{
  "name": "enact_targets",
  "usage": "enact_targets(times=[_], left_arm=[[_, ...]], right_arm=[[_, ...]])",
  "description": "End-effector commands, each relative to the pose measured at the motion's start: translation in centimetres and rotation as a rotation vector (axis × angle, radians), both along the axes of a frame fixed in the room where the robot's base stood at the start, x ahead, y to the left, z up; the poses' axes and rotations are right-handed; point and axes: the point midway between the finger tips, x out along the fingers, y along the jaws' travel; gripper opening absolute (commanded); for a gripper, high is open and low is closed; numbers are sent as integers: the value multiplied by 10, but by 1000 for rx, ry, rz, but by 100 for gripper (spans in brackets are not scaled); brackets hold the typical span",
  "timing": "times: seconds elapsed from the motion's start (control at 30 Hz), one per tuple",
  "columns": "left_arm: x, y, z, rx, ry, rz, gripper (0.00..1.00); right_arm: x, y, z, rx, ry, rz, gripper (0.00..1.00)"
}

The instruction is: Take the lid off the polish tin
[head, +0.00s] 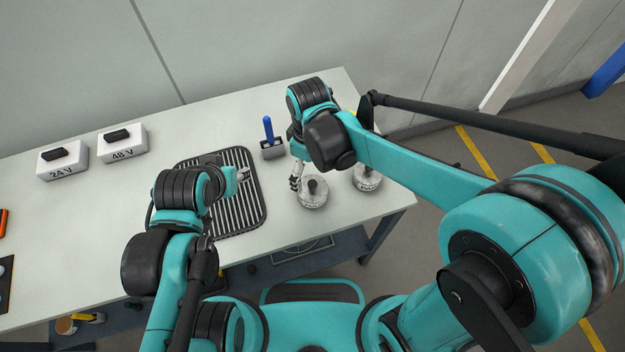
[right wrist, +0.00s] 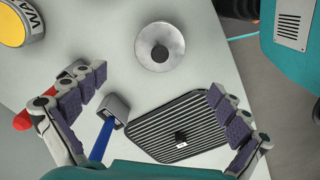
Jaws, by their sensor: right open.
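Two round grey tins with dark knobs on their lids stand near the table's right end in the head view: a nearer tin (head: 314,199) and a farther tin (head: 367,182). Their labels are too small to read surely, so I cannot tell which is the polish tin. My right gripper (head: 296,180) is just left of the nearer tin. In the right wrist view, my right gripper's fingers (right wrist: 158,112) are spread and empty, and one lidded tin (right wrist: 160,60) lies beyond them. My left gripper (head: 243,174) is above the ribbed mat (head: 250,212); its opening is unclear.
A blue-handled tool (head: 267,128) stands in a grey holder (head: 272,152). A yellow-topped can (right wrist: 13,24) shows at the right wrist view's corner. The table between boxes and mat is clear.

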Motion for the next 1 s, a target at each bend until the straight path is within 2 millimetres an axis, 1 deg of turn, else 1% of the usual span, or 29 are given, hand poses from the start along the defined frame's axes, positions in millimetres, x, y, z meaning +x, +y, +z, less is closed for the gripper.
enact_targets(times=[0.17, 0.27, 0.43, 0.5, 0.6, 0.83, 0.87, 0.9, 0.97, 1.0], left_arm=[[0, 0, -9, 0, 0, 0, 40], [0, 0, -14, 0, 0, 0, 40], [0, 0, -27, 0, 0, 0, 40], [0, 0, -30, 0, 0, 0, 40], [0, 0, -32, 0, 0, 0, 40], [0, 0, -31, 0, 0, 0, 40], [0, 0, -31, 0, 0, 0, 40], [0, 0, -31, 0, 0, 0, 40], [0, 0, -31, 0, 0, 0, 40], [0, 0, -31, 0, 0, 0, 40]], right_arm=[[0, 1, -22, -3, 6, 9, 100], [-1, -1, -35, -2, 4, 7, 100], [-2, -9, -61, -2, 4, 5, 100], [-2, -8, -70, -2, 4, 6, 100], [-2, -8, -77, -1, 4, 6, 100], [-2, -8, -77, -1, 4, 6, 100], [-2, -8, -77, -1, 4, 6, 97], [-2, -8, -77, -1, 4, 6, 87], [-2, -8, -77, -1, 4, 6, 71], [-2, -8, -77, -2, 3, 6, 60]])
